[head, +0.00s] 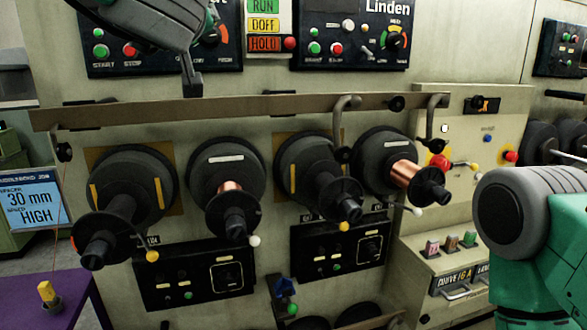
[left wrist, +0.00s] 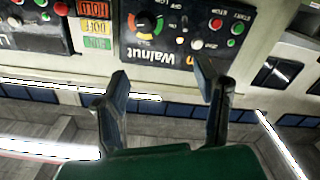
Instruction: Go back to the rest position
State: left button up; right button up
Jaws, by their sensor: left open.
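My left gripper (head: 192,86) hangs at the upper left of the head view, in front of the machine's upper panels and above the long rail. In the left wrist view my left gripper (left wrist: 163,78) is open, its two dark fingers spread with nothing between them. The Walnut panel (left wrist: 170,38) shows upside down beyond the fingertips. My right arm shows as a green and dark grey link at the right of the head view. Its gripper is outside the picture.
A rail (head: 235,104) runs across the machine above several spindles. Copper spools sit on two spindles, including the rightmost spool (head: 404,172). A purple table (head: 62,305) with a yellow-topped piece (head: 46,291) stands lower left, near a screen (head: 30,203). A Linden panel (head: 352,38) is upper right.

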pick_arm(q)
jog(key=a+f+m+g+h+b, duration=0.1)
jog(key=a+f+m+g+b, duration=0.15)
jog(key=f, duration=1.45)
jog(key=a+f+m+g+h+b, duration=0.15)
jog(key=f+b, duration=0.25)
jog(key=f, duration=1.3)
jog(key=a+f+m+g+h+b, duration=0.1)
jog(key=f+g+b, duration=0.15)
jog(key=f, duration=1.55)
jog(key=s+a+f+m+g+b, duration=0.1)
jog(key=s+a+f+g+b, duration=0.1)
jog(key=s+f, duration=0.7)
jog(key=s+a+f+m+g+b, duration=0.1)
jog(key=s+f+g+b, duration=0.3)
jog(key=f, duration=0.8)
jog(key=s+a+f+g+b, duration=0.2)
jog(key=s+f, duration=0.5)
jog(key=s, duration=0.4)
jog(key=s+a+f+m+g+h+b, duration=0.1)
jog(key=s+a+f+g, duration=0.1)
jog(key=s+f, duration=0.6)
jog(key=s, duration=0.4)
jog(key=shift+s+b, duration=0.25)
jog(key=shift+b, duration=0.1)
